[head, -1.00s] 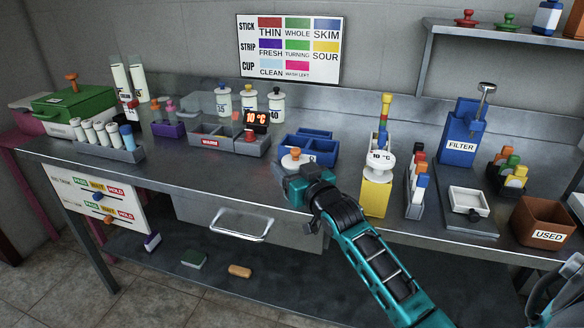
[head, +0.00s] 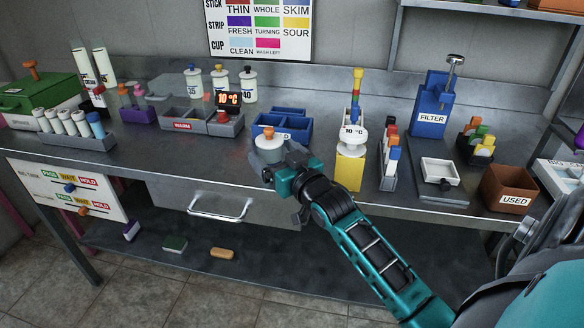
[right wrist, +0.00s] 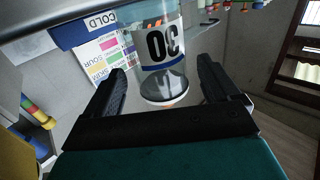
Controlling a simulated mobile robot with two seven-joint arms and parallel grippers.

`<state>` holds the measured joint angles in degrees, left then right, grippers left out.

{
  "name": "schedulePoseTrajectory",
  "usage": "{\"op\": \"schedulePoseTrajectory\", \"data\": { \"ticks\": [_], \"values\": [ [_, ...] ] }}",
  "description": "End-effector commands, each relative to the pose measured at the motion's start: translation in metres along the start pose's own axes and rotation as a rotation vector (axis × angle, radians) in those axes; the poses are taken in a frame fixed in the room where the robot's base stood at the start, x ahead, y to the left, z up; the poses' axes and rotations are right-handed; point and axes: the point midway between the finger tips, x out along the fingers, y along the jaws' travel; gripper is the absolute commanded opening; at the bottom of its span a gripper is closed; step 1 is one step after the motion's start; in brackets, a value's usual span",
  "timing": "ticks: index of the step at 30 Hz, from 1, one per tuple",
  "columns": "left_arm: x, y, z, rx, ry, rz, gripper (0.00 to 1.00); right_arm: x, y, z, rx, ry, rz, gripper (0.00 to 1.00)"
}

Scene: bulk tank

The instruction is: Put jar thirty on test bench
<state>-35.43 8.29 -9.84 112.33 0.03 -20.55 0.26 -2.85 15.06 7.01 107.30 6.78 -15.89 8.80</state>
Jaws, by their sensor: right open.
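Jar thirty (head: 268,143) has a white top with an orange knob and stands at the front of the steel bench top (head: 225,162), just in front of the blue COLD rack (head: 297,128). In the right wrist view the clear jar (right wrist: 163,82) shows its white label with 30 upside down. My right gripper (head: 270,158) is open at the jar. In the right wrist view its two dark fingers (right wrist: 163,80) stand apart on either side of the jar's lower end. Part of the jar is hidden behind the gripper in the head view. My left gripper is out of view.
A yellow block with a white 10 °C dial (head: 350,165) stands right of the jar. The grey WARM tray (head: 185,125) is to its left. The FILTER stand (head: 432,110) and brown USED bin (head: 510,188) are farther right. A drawer handle (head: 220,208) juts out below.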

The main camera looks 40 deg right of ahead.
Motion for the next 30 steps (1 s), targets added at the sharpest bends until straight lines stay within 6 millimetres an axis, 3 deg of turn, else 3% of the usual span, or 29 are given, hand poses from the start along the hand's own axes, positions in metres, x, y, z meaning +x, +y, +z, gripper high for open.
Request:
{"op": "schedulePoseTrajectory", "data": {
  "ticks": [3, 9, 17, 20, 22, 27, 30],
  "values": [
    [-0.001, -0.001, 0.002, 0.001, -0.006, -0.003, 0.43, -0.025, 0.000, 0.000, 0.000, -0.002, -0.001, 0.89],
    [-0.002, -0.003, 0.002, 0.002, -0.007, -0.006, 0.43, -0.057, 0.000, 0.001, 0.000, -0.003, 0.000, 0.89],
    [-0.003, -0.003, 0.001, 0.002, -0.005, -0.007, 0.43, -0.077, -0.003, 0.005, -0.001, -0.013, -0.004, 0.89],
    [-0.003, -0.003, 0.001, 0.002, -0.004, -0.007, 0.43, -0.090, -0.020, 0.040, -0.013, -0.099, -0.033, 0.89],
    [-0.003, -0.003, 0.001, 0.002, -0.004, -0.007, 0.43, -0.108, -0.043, 0.080, -0.029, -0.199, -0.072, 0.89],
    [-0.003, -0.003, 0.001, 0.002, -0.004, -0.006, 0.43, -0.172, -0.104, 0.171, -0.074, -0.444, -0.189, 0.89],
    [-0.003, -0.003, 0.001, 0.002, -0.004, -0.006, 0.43, -0.205, -0.129, 0.202, -0.092, -0.538, -0.245, 0.89]
  ]
}}
